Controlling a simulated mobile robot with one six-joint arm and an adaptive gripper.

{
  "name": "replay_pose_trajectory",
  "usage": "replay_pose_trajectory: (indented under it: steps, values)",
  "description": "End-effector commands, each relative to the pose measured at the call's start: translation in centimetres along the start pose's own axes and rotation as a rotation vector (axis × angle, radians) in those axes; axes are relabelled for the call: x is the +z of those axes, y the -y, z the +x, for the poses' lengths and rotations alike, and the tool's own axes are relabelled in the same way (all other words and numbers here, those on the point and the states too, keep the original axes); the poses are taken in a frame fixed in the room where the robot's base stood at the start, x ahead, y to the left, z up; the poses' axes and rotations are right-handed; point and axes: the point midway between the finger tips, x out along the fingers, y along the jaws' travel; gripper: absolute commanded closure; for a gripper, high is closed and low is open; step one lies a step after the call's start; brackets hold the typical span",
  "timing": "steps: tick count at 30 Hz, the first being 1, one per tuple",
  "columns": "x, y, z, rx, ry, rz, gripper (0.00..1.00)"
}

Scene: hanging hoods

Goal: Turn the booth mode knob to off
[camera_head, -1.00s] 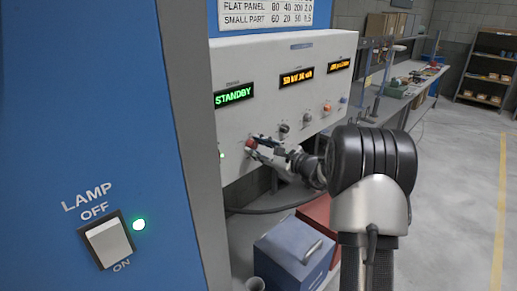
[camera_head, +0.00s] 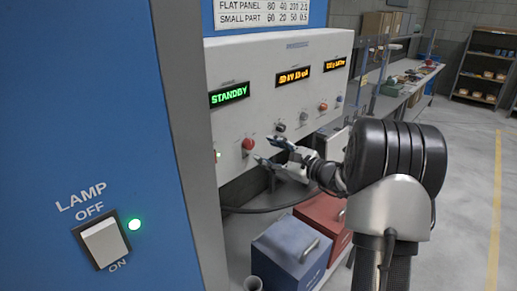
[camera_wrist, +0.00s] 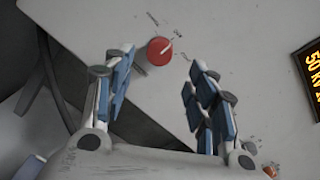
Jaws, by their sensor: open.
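A red knob (camera_head: 248,144) sits on the grey control panel (camera_head: 240,60), below a green display (camera_head: 229,94) reading STANDBY. I take it for the booth mode knob; its labels are too small to read. In the wrist view the knob (camera_wrist: 160,51) has a pale pointer line aimed to the upper right, with small labels around it. My gripper (camera_head: 271,151) is open and empty, its fingers just right of and below the knob. In the wrist view the spread fingers (camera_wrist: 157,78) stand either side of the knob's line, with no contact visible.
Other knobs (camera_head: 280,127) and orange displays (camera_head: 295,76) lie to the right on the panel. A blue box (camera_head: 290,255) and a red box (camera_head: 322,218) stand below. A blue wall with a lamp switch (camera_head: 103,243) is at the left.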

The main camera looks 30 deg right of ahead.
Motion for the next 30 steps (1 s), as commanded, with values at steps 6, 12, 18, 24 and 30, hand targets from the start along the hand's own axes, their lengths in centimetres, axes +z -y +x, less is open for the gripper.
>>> replay_pose_trajectory:
  steps: [6, 12, 18, 24, 30]
  values:
    - [0.0, 0.1, -4.2, -0.002, -0.001, -0.001, 0.48]
    - [0.0, 0.0, -5.8, 0.0, -0.001, -0.001, 0.48]
    - [0.0, 0.0, -5.9, 0.001, 0.0, -0.001, 0.48]
    - [0.0, 0.0, -5.9, 0.0, 0.0, -0.001, 0.48]
    - [0.0, 0.0, -5.9, 0.0, 0.0, -0.001, 0.48]
